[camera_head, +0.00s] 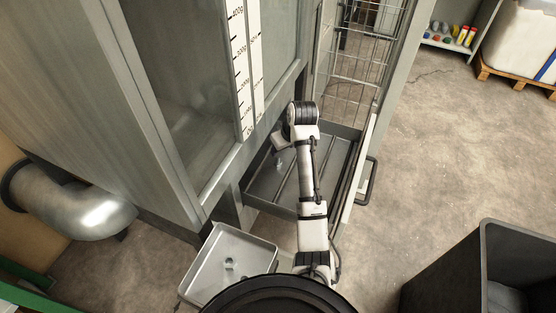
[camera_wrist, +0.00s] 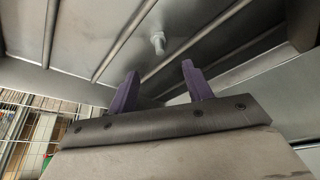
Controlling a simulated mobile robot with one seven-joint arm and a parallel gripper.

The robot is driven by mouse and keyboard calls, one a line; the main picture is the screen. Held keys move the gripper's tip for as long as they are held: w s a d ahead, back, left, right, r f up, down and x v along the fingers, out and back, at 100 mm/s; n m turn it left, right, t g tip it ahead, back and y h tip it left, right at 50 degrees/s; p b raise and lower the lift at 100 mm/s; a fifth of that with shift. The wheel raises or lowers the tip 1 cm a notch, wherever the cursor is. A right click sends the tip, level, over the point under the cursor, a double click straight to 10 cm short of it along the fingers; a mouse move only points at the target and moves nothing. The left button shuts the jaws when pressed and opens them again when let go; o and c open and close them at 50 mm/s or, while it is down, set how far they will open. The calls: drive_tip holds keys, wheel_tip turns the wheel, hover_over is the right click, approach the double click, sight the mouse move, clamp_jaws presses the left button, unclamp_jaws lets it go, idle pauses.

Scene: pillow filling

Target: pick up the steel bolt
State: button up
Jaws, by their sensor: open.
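The steel bolt (camera_wrist: 158,42) is a small bright metal piece with a wider head. It lies on the ribbed floor of a grey metal drawer (camera_wrist: 90,30), between two raised ribs. In the head view a small pale piece, the bolt (camera_head: 279,165), shows in the drawer just below my gripper (camera_head: 281,144). In the wrist view my gripper (camera_wrist: 158,72) has its two purple fingers spread wide with nothing between them. The bolt appears just beyond the fingertips, apart from them. In the head view the fingers are too small to make out.
A shallow metal tray (camera_head: 204,282) with a small metal piece (camera_head: 230,263) in it stands at the lower middle. The tall cabinet (camera_head: 130,120) rises left of the drawer, and an open door (camera_head: 385,105) stands right. A dark bin (camera_head: 465,268) is at the lower right.

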sight(278, 157)
drive_tip(key=x, duration=0.9)
drive_tip(key=shift+s, duration=0.15)
drive_tip(key=shift+c, duration=0.2)
drive_tip(key=c, duration=1)
clamp_jaws()
